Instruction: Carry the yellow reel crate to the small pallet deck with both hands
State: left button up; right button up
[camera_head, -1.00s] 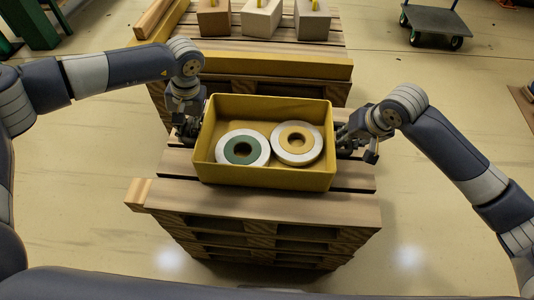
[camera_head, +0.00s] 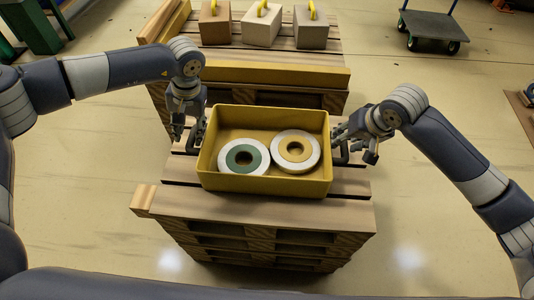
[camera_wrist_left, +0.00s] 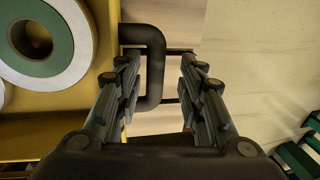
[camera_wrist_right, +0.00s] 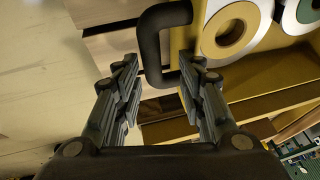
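The yellow reel crate (camera_head: 266,184) sits on a stacked pallet deck (camera_head: 270,208) in front of me and looks level. Two reels lie inside it: a white one with a green centre (camera_head: 226,158) and a white one with a yellow centre (camera_head: 297,164). My left gripper (camera_wrist_left: 158,65) is open, with the crate's dark left handle (camera_wrist_left: 154,60) showing between its fingers. My right gripper (camera_wrist_right: 158,62) is open, with the right handle (camera_wrist_right: 150,50) between its fingers. I cannot tell how far the fingers reach down past the handles.
A larger pallet (camera_head: 250,72) with a yellow edge stands behind, carrying a brown block (camera_head: 214,28) and two paler blocks (camera_head: 262,30) (camera_head: 310,32) with yellow handles. A flat trolley (camera_head: 430,24) stands at the back right. Floor is clear on both sides.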

jog(key=s+d+r+p, duration=0.1)
jog(key=s+r+p, duration=0.1)
jog(key=r+p, duration=1.1)
jog(key=s+d+r+p, duration=0.1)
jog(key=s+r+p, duration=0.2)
jog(key=r+p, duration=1)
notch_tip(320, 180, up, 11)
jog(key=shift+d+r, duration=0.15)
jog(key=shift+d, duration=0.15)
